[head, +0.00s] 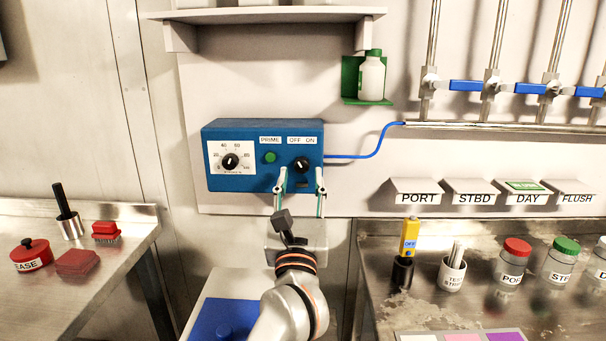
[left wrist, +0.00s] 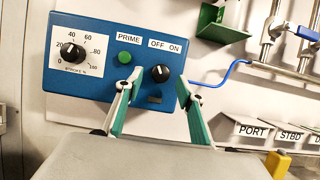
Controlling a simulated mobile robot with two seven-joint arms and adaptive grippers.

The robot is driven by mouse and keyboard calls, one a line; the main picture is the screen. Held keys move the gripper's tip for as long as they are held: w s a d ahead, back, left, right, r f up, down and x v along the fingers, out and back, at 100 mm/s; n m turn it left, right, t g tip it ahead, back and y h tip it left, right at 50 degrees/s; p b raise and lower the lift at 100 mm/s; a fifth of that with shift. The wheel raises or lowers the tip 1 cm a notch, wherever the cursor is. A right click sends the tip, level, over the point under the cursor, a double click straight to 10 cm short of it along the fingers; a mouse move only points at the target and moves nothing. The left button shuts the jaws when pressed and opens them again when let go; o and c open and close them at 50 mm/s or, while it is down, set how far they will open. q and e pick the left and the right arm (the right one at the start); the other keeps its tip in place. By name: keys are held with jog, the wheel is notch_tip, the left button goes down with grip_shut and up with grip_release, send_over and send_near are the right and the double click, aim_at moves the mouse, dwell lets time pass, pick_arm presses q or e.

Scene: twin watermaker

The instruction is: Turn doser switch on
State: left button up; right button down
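The blue doser box (head: 215,184) hangs on the wall and also shows in the left wrist view (left wrist: 70,25). Its black doser switch (head: 301,164) sits under the OFF and ON labels; in the left wrist view the switch (left wrist: 160,73) shows between the fingertips. Contact is not visible. My right gripper is not in view.
The box also carries a stroke dial (head: 231,161) and a green PRIME button (head: 269,157), near the left finger. A blue tube (head: 365,156) leaves its right side. A green bracket holds a white bottle (head: 371,78) above right. Metal benches stand at both sides.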

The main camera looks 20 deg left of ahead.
pick_arm(q)
jog(key=shift+x, duration=1.05)
jog(key=shift+c, duration=0.3)
